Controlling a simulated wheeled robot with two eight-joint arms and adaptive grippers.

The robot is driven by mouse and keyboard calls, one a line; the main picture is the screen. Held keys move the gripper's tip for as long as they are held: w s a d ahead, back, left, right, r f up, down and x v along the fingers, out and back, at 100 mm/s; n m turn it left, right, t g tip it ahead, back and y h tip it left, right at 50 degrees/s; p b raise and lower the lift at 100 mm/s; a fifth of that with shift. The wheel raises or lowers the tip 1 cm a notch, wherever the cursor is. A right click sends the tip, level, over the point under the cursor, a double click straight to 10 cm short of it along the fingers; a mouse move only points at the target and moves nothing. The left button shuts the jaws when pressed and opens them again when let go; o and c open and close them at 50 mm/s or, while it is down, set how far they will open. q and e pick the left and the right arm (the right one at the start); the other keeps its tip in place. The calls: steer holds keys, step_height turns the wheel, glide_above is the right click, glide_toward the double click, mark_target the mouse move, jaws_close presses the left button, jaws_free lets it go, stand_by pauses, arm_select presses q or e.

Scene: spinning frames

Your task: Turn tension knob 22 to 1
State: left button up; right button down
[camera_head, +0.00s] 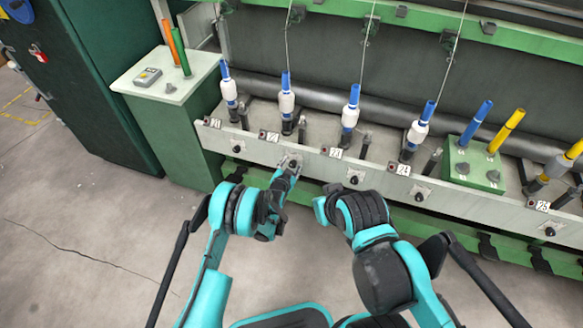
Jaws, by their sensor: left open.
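The white front rail (375,175) of the spinning frame carries a row of black tension knobs on pale square plates, each near a small number label. The label that seems to read 22 (268,136) is left of centre. The knob right of it (293,164) is at the fingertips of my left gripper (288,167), which is open. The fingers partly cover this knob and its plate, and I cannot tell whether they touch it. The knob's setting is too small to read. My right gripper (323,205) is below the rail, right of the left one; its fingers are not clear.
Bobbins with blue tops (286,92) stand behind the rail. A green box (472,164) holds blue and yellow tubes at the right. A green cabinet (172,135) with a grey device (148,77) stands at the left. The floor at lower left is clear.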

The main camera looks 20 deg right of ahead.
arm_select(q)
step_height(320, 180, up, 9)
steer(key=shift+f, duration=0.2)
stand_by(0.5)
